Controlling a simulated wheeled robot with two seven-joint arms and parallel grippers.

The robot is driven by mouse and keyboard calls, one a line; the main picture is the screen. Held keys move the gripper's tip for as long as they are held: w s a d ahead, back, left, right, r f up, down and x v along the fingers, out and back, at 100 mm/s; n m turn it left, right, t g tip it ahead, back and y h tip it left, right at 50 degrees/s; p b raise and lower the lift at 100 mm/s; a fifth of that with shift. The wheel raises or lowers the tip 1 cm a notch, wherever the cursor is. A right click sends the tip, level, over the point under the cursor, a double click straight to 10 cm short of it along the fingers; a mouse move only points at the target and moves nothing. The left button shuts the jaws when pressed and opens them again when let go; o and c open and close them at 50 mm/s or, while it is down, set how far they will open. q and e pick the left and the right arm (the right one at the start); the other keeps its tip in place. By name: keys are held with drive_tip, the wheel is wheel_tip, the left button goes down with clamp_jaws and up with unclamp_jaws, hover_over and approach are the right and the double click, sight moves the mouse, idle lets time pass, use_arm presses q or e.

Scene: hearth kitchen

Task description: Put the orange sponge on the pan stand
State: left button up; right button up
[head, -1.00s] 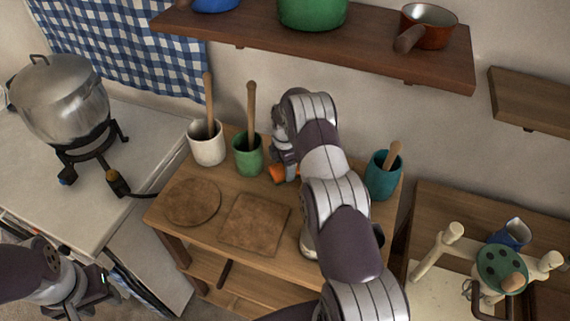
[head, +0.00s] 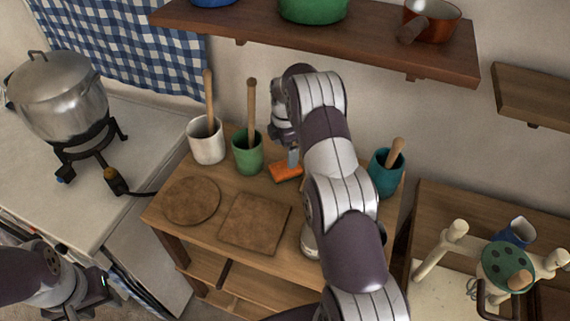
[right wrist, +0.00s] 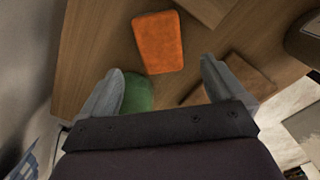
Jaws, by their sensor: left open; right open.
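The orange sponge (head: 285,172) lies flat on the wooden table, right of the green cup. It also shows whole in the right wrist view (right wrist: 158,42), ahead of the open fingers and apart from them. My right gripper (head: 291,158) is open and empty, close above and behind the sponge; my arm hides part of it. A flat round brown board (head: 191,201) and a flat square brown board (head: 254,223) lie bare at the table's front left. I cannot tell which is the pan stand. My left gripper (head: 98,292) is open and empty at lower left.
A white cup (head: 206,145), a green cup (head: 247,158) and a teal cup (head: 384,180) hold wooden-handled tools on the table (head: 205,233). A shelf (head: 340,41) with pans hangs above.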

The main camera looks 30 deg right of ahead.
drive_tip(key=s+a+r+m, duration=0.9)
drive_tip(key=s+a, duration=0.2)
drive_tip(key=s, duration=0.1)
drive_tip(key=s+a+r+m, duration=0.1)
drive_tip(key=s+a+m, duration=0.1)
drive_tip(key=s+m, duration=0.2)
drive_tip(key=s+a+m+t, duration=0.1)
drive_tip(key=s+a+m, duration=0.1)
drive_tip(key=s, duration=0.8)
drive_tip(key=shift+s+a+r+m, duration=0.3)
drive_tip(key=shift+r+m, duration=0.1)
drive_tip(key=shift+m, duration=0.5)
